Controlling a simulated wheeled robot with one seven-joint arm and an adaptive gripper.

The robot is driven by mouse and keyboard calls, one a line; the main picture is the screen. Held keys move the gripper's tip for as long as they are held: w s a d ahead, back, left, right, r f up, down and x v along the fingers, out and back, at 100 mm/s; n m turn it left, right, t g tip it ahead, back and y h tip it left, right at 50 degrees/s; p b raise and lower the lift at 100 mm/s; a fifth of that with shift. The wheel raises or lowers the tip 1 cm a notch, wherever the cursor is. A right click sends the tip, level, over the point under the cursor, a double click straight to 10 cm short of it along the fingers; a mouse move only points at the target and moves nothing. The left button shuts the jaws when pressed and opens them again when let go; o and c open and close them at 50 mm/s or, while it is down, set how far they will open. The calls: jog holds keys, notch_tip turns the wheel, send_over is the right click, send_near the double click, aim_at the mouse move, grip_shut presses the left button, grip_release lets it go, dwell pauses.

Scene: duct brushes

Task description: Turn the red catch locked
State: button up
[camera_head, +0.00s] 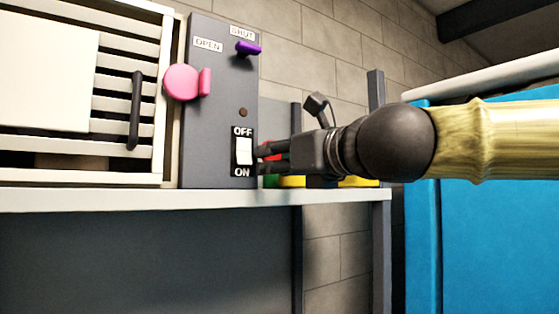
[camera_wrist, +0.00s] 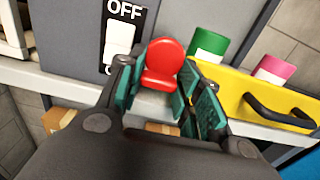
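The red catch (camera_wrist: 165,62) is a round disc with a thick tab toward my gripper, seen in the wrist view beside the grey panel. In the head view only a little red (camera_head: 270,145) shows behind my fingers. My gripper (camera_head: 261,157) points left at the right edge of the grey panel (camera_head: 215,110). Its two dark fingers with teal pads are spread apart, one on each side of the catch's tab in the wrist view (camera_wrist: 160,88). I cannot tell whether either pad touches it. No lock marking is readable near the catch.
A white OFF/ON switch (camera_head: 243,150) sits close left of my fingers. A purple lever (camera_head: 248,48) and a pink catch (camera_head: 182,82) are on the panel. A yellow case (camera_wrist: 265,95), green cylinder (camera_wrist: 208,44) and pink cylinder (camera_wrist: 274,68) stand at right.

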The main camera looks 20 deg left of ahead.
jog(key=shift+c, duration=1.3)
jog(key=shift+f+b, duration=0.1)
jog(key=shift+b, duration=0.25)
jog(key=shift+w+d+f+m+b, duration=0.1)
jog(key=shift+m+b, duration=4.4)
jog(key=shift+b, duration=1.1)
jog(key=shift+w+d+f+m+b, duration=0.1)
jog(key=shift+m+b, duration=4.4)
jog(key=shift+b, duration=1.1)
jog(key=shift+r, duration=0.1)
jog(key=o, duration=0.7)
jog(key=shift+w, duration=0.1)
jog(key=shift+o, duration=0.2)
